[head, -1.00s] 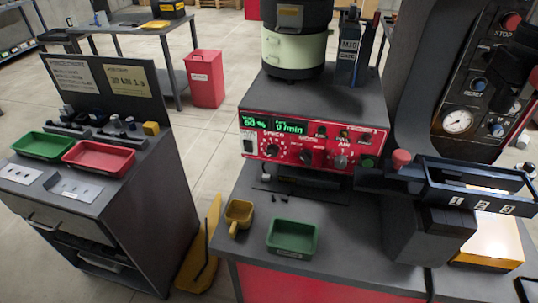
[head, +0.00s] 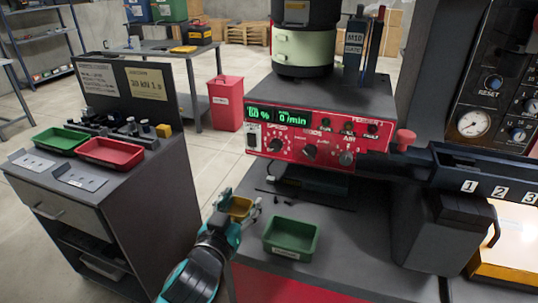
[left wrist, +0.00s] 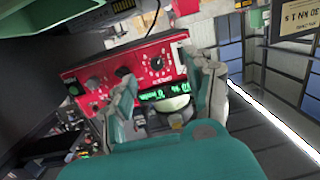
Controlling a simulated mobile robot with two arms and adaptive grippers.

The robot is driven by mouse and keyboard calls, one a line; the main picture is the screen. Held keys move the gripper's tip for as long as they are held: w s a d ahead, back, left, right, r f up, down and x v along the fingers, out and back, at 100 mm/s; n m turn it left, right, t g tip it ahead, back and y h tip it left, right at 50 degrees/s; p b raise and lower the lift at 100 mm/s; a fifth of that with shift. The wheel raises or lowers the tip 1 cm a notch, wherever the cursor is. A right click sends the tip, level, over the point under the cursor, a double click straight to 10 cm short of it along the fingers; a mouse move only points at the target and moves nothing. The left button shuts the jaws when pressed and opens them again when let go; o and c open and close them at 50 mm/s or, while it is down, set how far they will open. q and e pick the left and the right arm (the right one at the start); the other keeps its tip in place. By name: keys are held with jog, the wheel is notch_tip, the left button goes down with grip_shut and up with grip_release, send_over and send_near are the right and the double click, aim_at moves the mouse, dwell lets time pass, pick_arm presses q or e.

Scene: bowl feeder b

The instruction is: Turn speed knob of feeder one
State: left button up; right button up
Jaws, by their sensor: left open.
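The red control panel (head: 325,162) of the feeder faces me under the bowl, with a lit green display. Its speed knob (head: 275,146) is a black knob at the lower left, below the SPEED label. My left gripper (head: 241,199) is open, in front of the panel, lower and left of the knob. The left wrist view shows the panel (left wrist: 82,83) turned roughly upside down. There the speed knob (left wrist: 157,64) appears between the open fingers of the left gripper (left wrist: 165,70), apart from them. My right gripper is not in view.
A yellow scoop (head: 240,208) shows behind the left gripper, and a green tray (head: 292,238) stands right of it on the bench. Two other knobs (head: 309,151) (head: 345,158) sit right of the speed knob. A black chute (head: 470,170) juts out at right.

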pick_arm(q)
notch_tip(320, 180, up, 3)
jog(key=d+t+h, duration=0.1)
jog(key=d, duration=0.1)
send_near(274, 147)
jog(key=shift+m, duration=0.3)
jog(key=x, duration=0.9)
jog(key=shift+d+r+p, duration=0.1)
jog(key=shift+p, duration=0.2)
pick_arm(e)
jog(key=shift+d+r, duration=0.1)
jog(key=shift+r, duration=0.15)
pick_arm(q)
grip_shut()
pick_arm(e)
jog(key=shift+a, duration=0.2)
